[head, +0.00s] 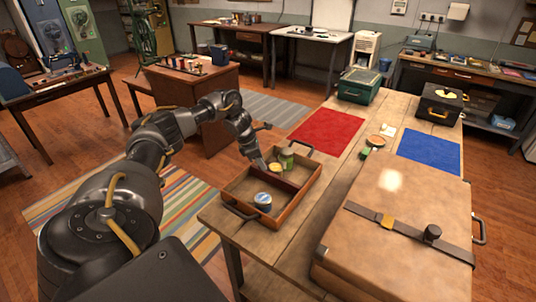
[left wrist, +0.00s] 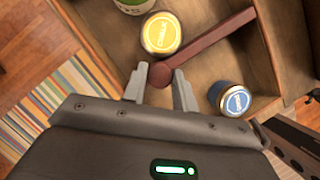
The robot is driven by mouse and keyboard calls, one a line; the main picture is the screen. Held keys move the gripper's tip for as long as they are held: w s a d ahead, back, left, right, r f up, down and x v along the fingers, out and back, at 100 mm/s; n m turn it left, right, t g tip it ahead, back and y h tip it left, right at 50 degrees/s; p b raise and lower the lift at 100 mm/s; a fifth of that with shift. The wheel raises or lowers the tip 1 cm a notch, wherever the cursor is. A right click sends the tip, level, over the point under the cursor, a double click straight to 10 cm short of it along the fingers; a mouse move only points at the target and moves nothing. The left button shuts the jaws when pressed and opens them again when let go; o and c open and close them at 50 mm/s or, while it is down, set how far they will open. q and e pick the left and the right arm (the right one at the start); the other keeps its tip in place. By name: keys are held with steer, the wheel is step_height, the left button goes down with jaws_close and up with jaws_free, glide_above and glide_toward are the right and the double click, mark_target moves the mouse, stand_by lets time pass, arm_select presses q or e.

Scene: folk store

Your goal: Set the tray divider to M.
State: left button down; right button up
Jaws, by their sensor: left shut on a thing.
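The wooden tray (head: 297,202) with dark handles stands on the near left part of the wooden table. Its reddish-brown divider (left wrist: 215,47) crosses the inside and has a round knob (left wrist: 160,74) at its near end. My left gripper (left wrist: 160,80) is shut on that knob, at the tray's left side in the head view. A yellow-lidded tin (left wrist: 161,34) and a green tin (head: 287,159) are on one side of the divider. A blue-lidded tin (left wrist: 234,100) is on the other side. I see no letter marks on the tray. My right gripper is not in view.
A large tan case (head: 395,220) with a strap fills the table right of the tray. A red mat (head: 328,131), a blue mat (head: 430,150), a green box (head: 358,87) and a black box (head: 438,104) lie farther back. A striped rug (head: 75,210) lies left of the table.

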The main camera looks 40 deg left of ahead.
arm_select(q)
steer(key=c, duration=1.1)
jaws_free()
steer(key=shift+d, duration=0.1)
steer(key=v, duration=1.1)
steer(key=shift+w, duration=0.15)
